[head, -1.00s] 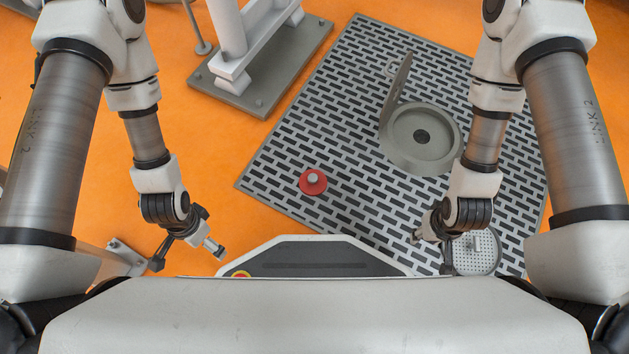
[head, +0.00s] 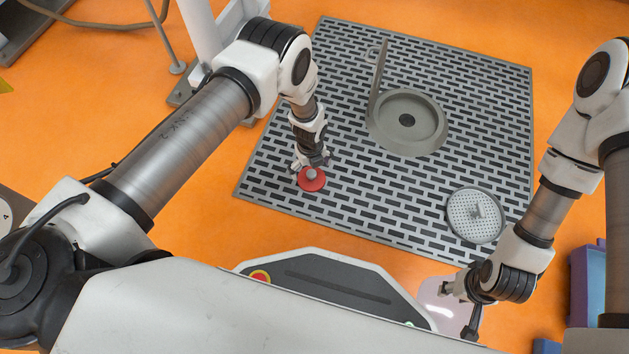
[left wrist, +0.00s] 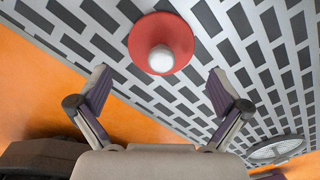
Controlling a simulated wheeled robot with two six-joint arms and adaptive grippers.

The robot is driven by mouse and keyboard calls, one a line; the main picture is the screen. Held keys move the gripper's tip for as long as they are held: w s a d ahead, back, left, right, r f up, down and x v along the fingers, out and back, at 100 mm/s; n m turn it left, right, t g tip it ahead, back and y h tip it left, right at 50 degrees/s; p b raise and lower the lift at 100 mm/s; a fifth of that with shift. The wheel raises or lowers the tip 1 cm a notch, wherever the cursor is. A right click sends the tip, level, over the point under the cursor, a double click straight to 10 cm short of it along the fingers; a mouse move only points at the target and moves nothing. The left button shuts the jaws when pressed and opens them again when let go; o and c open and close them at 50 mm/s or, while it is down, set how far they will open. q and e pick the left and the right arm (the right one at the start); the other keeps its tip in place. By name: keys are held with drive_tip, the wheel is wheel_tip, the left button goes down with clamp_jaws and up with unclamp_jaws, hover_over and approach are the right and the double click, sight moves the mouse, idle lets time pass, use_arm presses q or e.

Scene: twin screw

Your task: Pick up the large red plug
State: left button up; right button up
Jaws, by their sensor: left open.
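The large red plug (head: 312,181) is a red disc with a pale grey knob on top, and it sits on the slotted grey floor panel. In the left wrist view the plug (left wrist: 161,42) lies ahead of the fingertips, roughly centred between them, with its knob facing the camera. My left gripper (head: 308,166) is just above and behind the plug in the head view. In the left wrist view the left gripper (left wrist: 158,82) is open and empty. My right gripper (head: 447,289) is low at the right, away from the plug; its jaws are too small to judge.
The slotted panel (head: 270,180) holds a round grey fitting with a raised lid (head: 405,120) and a perforated round disc (head: 474,213). A grey post stand (head: 198,30) is at the back left. A purple bin (head: 588,285) stands at the right edge.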

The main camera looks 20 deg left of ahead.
sight(311, 173)
use_arm(q)
wheel_tip(311, 173, down, 5)
drive_tip(key=b, duration=0.4)
drive_tip(key=shift+d+f, duration=0.1)
drive_tip(key=shift+f, duration=0.05)
drive_tip(key=shift+w+r, duration=0.1)
drive_tip(key=shift+r, duration=0.2)
drive_tip(key=c, duration=1.7)
drive_tip(key=shift+c, duration=0.4)
